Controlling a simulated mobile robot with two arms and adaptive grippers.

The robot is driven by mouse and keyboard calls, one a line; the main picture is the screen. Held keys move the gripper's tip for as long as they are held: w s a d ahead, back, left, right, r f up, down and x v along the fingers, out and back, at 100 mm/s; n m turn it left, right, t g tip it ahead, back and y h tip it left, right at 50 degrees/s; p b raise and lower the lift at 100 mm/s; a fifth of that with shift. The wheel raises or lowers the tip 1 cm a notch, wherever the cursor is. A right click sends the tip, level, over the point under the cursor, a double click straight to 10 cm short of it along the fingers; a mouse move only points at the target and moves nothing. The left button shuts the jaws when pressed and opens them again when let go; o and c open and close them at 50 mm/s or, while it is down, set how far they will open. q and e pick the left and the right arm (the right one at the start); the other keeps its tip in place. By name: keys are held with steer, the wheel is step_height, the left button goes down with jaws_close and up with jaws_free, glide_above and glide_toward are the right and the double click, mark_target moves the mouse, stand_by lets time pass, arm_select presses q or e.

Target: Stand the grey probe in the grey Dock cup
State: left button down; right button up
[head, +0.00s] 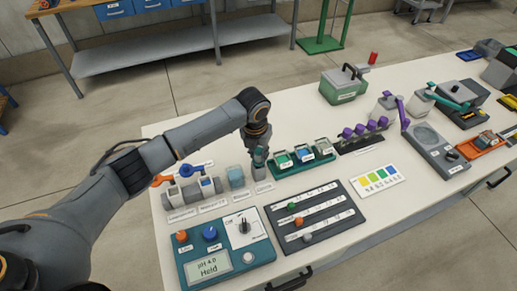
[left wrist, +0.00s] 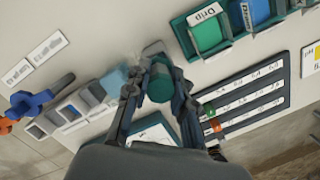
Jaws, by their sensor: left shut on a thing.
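My left gripper (head: 259,156) points down over the row of cups. It is shut on the probe (left wrist: 160,82), whose dark teal rounded top shows between the fingers in the left wrist view. The probe's lower part is hidden. The grey Dock cup (head: 261,174) stands at the right end of the row, directly under the gripper, with a white label in front. The probe is at or just above the cup's mouth; I cannot tell how far inside it is. My right gripper is not in view.
Left of the Dock cup stand a pale blue cup (head: 236,177) and grey holders with blue and orange valve handles. Green trays (head: 303,157) stand close on the right. A teal meter box (head: 226,248) and a dark slider panel (head: 315,215) lie in front.

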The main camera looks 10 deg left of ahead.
arm_select(q)
steer(key=shift+f, duration=0.55)
steer(key=c, duration=1.1)
jaws_free()
steer(key=shift+o, duration=0.2)
steer(key=shift+r, duration=0.1)
step_height(320, 180, up, 7)
steer(key=p, duration=0.6)
steer(key=shift+p, duration=0.3)
